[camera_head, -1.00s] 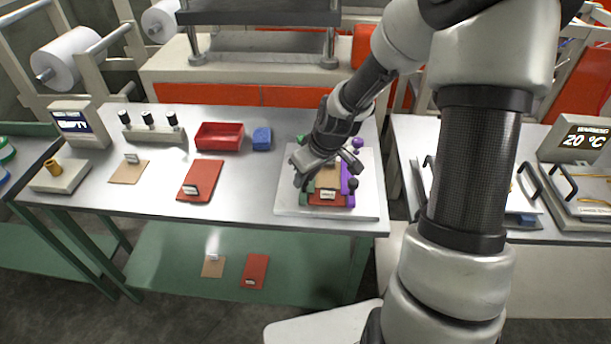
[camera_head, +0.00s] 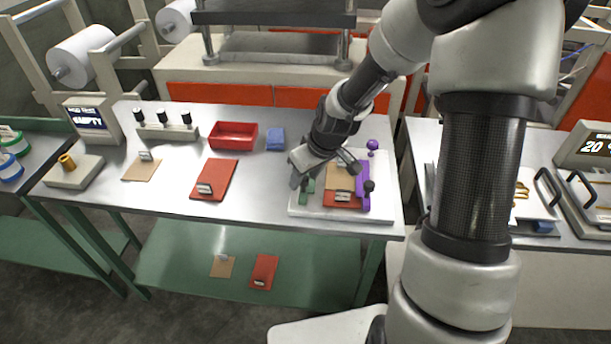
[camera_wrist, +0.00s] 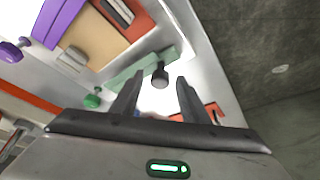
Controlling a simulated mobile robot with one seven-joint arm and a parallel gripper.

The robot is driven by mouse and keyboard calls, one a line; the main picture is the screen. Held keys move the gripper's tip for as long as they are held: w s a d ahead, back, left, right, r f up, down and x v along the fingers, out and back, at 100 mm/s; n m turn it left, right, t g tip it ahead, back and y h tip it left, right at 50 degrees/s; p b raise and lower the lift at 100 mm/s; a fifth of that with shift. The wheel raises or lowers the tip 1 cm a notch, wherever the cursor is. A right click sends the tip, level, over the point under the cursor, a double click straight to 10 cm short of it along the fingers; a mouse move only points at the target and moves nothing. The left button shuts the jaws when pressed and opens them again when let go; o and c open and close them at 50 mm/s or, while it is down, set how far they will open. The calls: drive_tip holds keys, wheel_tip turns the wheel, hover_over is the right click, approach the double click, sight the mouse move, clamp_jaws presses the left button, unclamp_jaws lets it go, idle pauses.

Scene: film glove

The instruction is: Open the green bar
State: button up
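The green bar (camera_head: 308,187) lies on the left part of a pale square plate (camera_head: 377,215), left of a stack of a tan sheet (camera_head: 340,177) and a red sheet (camera_head: 341,200). In the wrist view the green bar (camera_wrist: 130,70) runs slanted, with a narrow gap to the sheets. It carries a dark round knob (camera_wrist: 160,75); a green knob (camera_wrist: 92,101) is nearby. My gripper (camera_head: 318,168) is over the plate's left side. In the wrist view my gripper (camera_wrist: 158,90) is open, its fingers either side of the dark knob, with visible space around it.
A red tray (camera_head: 233,135), a blue block (camera_head: 275,139), a red mat (camera_head: 214,180) and a tan mat (camera_head: 142,170) are on the table to the left.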

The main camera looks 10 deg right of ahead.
drive_tip(key=p+v, duration=0.2)
drive_tip(key=v, duration=1.5)
drive_tip(key=shift+r+p, duration=0.2)
drive_tip(key=shift+p, duration=0.1)
drive_tip(key=shift+d, duration=0.1)
